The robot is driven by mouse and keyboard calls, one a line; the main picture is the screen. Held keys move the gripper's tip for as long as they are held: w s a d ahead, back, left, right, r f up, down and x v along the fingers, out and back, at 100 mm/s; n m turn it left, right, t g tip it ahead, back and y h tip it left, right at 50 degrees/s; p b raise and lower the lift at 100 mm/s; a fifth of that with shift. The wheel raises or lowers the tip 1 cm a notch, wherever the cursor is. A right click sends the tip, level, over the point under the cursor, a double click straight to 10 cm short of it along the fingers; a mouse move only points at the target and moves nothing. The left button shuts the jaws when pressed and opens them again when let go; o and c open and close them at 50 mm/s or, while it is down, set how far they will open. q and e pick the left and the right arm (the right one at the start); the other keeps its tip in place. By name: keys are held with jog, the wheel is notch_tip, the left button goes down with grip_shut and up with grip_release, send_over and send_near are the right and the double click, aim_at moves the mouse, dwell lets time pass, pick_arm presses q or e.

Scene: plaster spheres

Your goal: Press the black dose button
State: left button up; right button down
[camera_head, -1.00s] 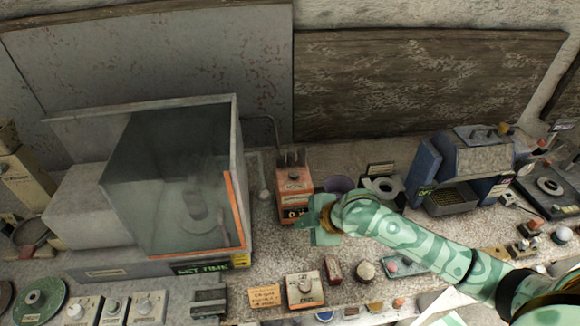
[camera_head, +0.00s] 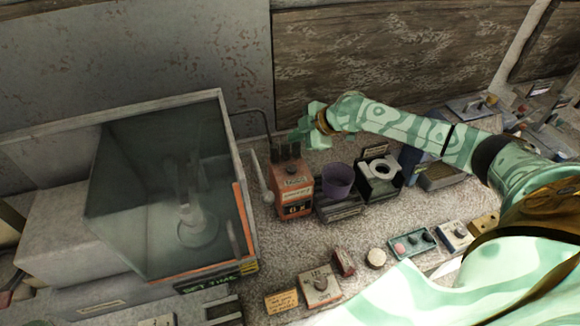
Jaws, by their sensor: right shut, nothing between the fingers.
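An orange dosing box (camera_head: 291,188) stands on the speckled bench right of the glass-fronted cabinet. Several black upright parts (camera_head: 284,152) stick up from its top; I cannot tell which of them is the dose button. A dark display with digits is on its front. My right gripper (camera_head: 303,132) is shut and empty, just above and behind the right side of the black parts. I cannot tell whether it touches them. My left gripper is not in view.
A purple cup (camera_head: 338,176) stands right of the orange box, beside a black device with a white ring (camera_head: 379,168). The glass-fronted cabinet (camera_head: 165,185) is close on the left. Several small switch boxes line the bench front, among them a dial box (camera_head: 320,286).

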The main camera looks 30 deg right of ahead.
jog(key=b, duration=0.7)
send_over(295, 169)
notch_tip(295, 169, down, 8)
jog(key=shift+r, duration=0.2)
jog(key=shift+f+b, duration=0.5)
jog(key=shift+f, duration=0.2)
dwell(1.0)
jog(key=shift+f, duration=0.35)
jog(key=shift+f+b, duration=0.4)
jog(key=shift+f, duration=0.2)
dwell(0.6)
jog(key=shift+r, duration=0.15)
jog(key=shift+r+p, duration=0.85)
jog(key=shift+p, duration=0.05)
